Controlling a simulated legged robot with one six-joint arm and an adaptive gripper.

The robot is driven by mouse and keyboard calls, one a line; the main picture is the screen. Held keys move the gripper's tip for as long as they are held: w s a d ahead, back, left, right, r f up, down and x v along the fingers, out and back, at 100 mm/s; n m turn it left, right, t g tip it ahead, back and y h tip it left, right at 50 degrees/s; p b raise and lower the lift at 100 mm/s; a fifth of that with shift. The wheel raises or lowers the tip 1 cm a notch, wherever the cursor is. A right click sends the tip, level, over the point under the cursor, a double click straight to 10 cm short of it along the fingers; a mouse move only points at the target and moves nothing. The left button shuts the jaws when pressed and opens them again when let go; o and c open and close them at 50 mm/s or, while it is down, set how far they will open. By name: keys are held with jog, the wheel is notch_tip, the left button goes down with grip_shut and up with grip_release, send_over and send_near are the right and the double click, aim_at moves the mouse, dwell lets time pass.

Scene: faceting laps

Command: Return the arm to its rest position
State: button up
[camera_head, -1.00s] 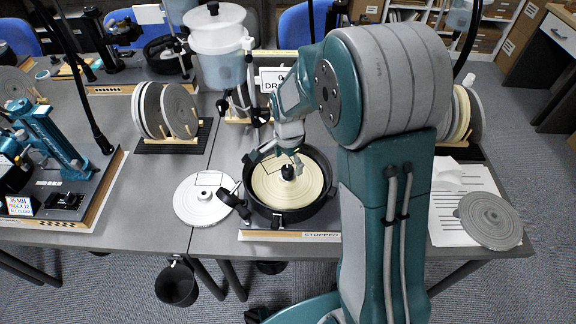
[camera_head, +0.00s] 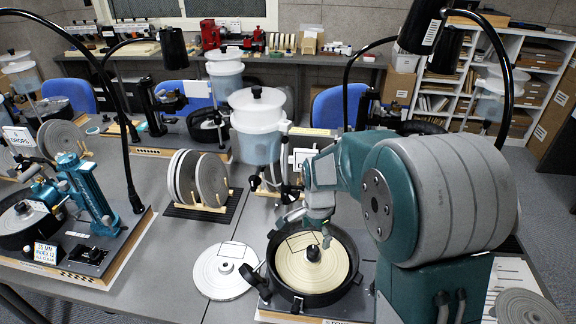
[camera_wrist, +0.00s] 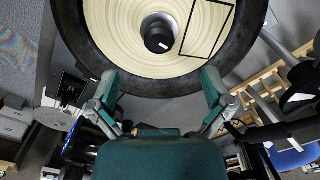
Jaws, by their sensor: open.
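My gripper (camera_head: 318,226) is over the far part of a black round pan that holds a cream lap disc (camera_head: 296,268). The wrist view shows its two teal fingers (camera_wrist: 161,95) spread apart with nothing between them. Beyond the fingers, the cream disc (camera_wrist: 110,20) has a dark knob (camera_wrist: 158,38) at its centre and a black outlined shape on its face. The pan's black rim (camera_wrist: 150,88) lies just past the fingertips in that view. My teal and grey arm fills the right of the head view.
A white disc (camera_head: 212,274) lies left of the pan. A rack of grey discs (camera_head: 197,180) and a white drip tank (camera_head: 258,128) stand behind. A teal faceting machine (camera_head: 88,190) and curved lamp arms are at the left. Papers and a grey disc (camera_head: 527,307) lie at the right.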

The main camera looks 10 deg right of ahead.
jog(key=s+r+n+t, duration=0.5)
jog(key=s+r+n, duration=0.8)
jog(key=s, duration=0.8)
notch_tip(320, 180, up, 3)
jog(key=shift+a+r+t, duration=0.15)
jog(key=shift+a+t, duration=0.05)
jog(key=shift+t, duration=0.1)
